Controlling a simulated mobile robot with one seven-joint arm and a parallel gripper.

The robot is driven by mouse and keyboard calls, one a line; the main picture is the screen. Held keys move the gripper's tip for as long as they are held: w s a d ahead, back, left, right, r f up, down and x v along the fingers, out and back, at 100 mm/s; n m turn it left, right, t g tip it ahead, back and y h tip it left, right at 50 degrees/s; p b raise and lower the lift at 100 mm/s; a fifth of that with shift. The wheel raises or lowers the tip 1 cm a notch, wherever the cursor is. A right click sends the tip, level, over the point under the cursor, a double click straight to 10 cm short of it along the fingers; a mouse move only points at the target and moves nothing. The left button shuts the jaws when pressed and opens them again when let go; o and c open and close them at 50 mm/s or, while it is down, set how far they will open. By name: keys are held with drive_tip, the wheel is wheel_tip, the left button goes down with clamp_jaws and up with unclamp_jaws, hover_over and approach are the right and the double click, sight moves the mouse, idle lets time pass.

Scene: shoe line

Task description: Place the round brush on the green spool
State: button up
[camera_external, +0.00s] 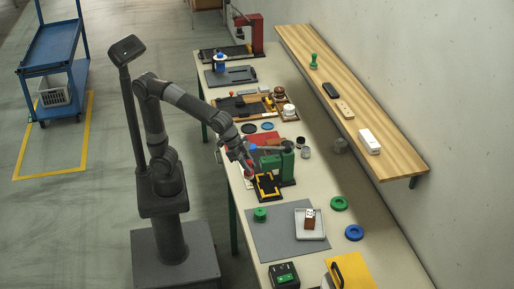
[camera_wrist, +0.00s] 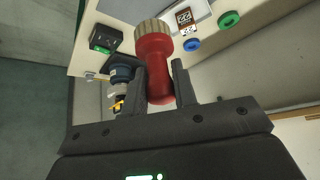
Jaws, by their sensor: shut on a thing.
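The round brush (camera_wrist: 155,62), with a red handle and a pale ribbed round head, is held by its handle in my gripper (camera_wrist: 165,84). In the external view my gripper (camera_external: 247,172) is above the bench near the black, yellow-edged plate, with a little red showing. A flat green ring (camera_external: 339,203), likely the green spool, lies on the bench right of the white tray; it also shows in the wrist view (camera_wrist: 229,19). The brush is apart from it. A smaller green knobbed piece (camera_external: 260,214) stands on the grey mat; I cannot tell whether that is the spool instead.
A blue ring (camera_external: 354,232) lies near the green one. The white tray (camera_external: 322,233) holds a brown block on the grey mat (camera_external: 273,244). A green press (camera_external: 287,163) stands close to my gripper. A wooden shelf (camera_external: 400,150) runs along the wall.

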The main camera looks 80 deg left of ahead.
drive_tip(key=s+d+f+m, duration=0.2)
drive_tip(key=s+d, duration=0.1)
drive_tip(key=s, duration=0.3)
hover_over(260, 211)
wheel_tip(260, 211, down, 17)
drive_tip(key=shift+f+g+h, duration=0.3)
drive_tip(key=shift+f, duration=1.5)
drive_tip(key=shift+f, duration=0.1)
drive_tip(key=o, duration=1)
